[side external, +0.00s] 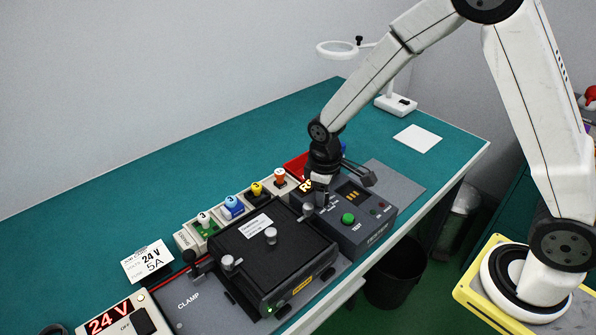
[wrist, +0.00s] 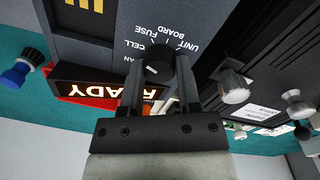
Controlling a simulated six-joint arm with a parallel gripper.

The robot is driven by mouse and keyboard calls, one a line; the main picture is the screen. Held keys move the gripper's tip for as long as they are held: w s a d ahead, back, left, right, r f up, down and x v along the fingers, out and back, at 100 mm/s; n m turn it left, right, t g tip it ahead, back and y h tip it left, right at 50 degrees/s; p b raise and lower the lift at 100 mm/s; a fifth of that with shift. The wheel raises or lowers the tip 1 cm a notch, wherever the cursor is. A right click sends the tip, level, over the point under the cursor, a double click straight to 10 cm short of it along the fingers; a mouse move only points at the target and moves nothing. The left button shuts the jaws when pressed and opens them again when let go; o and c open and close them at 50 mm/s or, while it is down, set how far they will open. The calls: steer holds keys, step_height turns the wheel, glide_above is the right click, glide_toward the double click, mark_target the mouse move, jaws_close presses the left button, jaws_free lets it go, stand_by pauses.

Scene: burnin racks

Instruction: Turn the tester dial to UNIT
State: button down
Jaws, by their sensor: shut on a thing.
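The tester (side external: 372,228) is a dark grey box with a green button, right of the black unit on the bench. Its black dial (wrist: 158,60) shows in the wrist view, with the labels UNIT, BOARD, FUSE, CELL and a partly hidden one ending in AN around it. My gripper (wrist: 160,72) comes down over the dial, one finger on each side, and is shut on it. A small pale mark shows on the dial, but I cannot tell which label it points to. In the side view my gripper (side external: 320,198) hides the dial.
A lit READY display (wrist: 100,86) stands beside the dial. The black unit (side external: 268,250) with metal knobs is close on the left, in the clamp fixture (side external: 190,305). Coloured knobs (side external: 233,204) line the back.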

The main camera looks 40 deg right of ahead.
steer(key=m, duration=0.5)
steer(key=shift+m, duration=0.3)
steer(key=m, duration=0.5)
steer(key=shift+g, duration=0.3)
steer(key=m, duration=1)
steer(key=shift+m+y, duration=0.3)
steer(key=shift+m, duration=0.1)
steer(key=shift+w, duration=0.1)
steer(key=shift+c, duration=1.5)
jaws_free()
steer(key=shift+r, duration=0.1)
